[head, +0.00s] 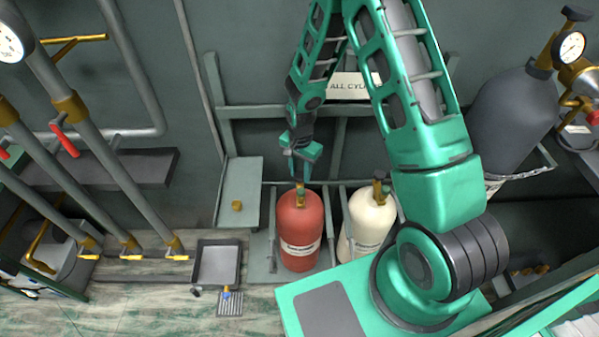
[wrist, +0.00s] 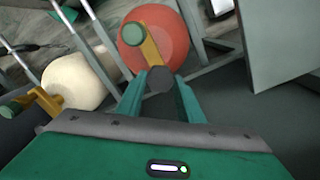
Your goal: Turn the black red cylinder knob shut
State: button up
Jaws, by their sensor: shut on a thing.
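The red cylinder (head: 300,245) stands upright in the rack; its rounded top (wrist: 172,32) shows in the wrist view. A brass valve (wrist: 150,50) sits on it, with a green cap (wrist: 131,32) at one end and a black round knob (wrist: 160,79) at the other. My gripper (head: 300,164) points down above the red cylinder at its valve. In the wrist view my gripper (wrist: 160,92) is shut on the black knob, with one green finger at each side. In the head view the fingers hide the knob.
A cream cylinder (head: 369,222) with a brass valve stands close to the right of the red one. Rack rails (head: 339,150) surround both. A large grey tank (head: 512,108) is at the right. Pipes with red-handled valves (head: 65,138) line the left. A grey tray (head: 218,264) lies left.

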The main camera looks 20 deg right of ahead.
aim_at(301, 175)
jog(key=o, duration=1.1)
notch_tip(301, 175, up, 11)
jog(key=shift+w+f, duration=0.1)
jog(key=shift+d, duration=0.1)
jog(key=s+d+r+n+h, duration=0.1)
jog(key=s+d+r, duration=0.5)
jog(key=d+r, duration=0.15)
jog(key=s+d+r+n, duration=0.1)
jog(key=s+d+r, duration=0.5)
jog(key=r, duration=0.3)
jog(key=s+d+r, duration=0.1)
jog(key=s+r, duration=0.1)
jog(key=s, duration=0.4)
jog(key=s+d+r+n, duration=0.1)
jog(key=s+r, duration=0.2)
jog(key=s, duration=0.4)
jog(key=s+d+r+n+y, duration=0.1)
jog(key=s+r, duration=0.1)
jog(key=s, duration=0.5)
jog(key=shift+s+d+r, duration=0.15)
jog(key=shift+d+r, duration=0.05)
jog(key=shift+d, duration=0.1)
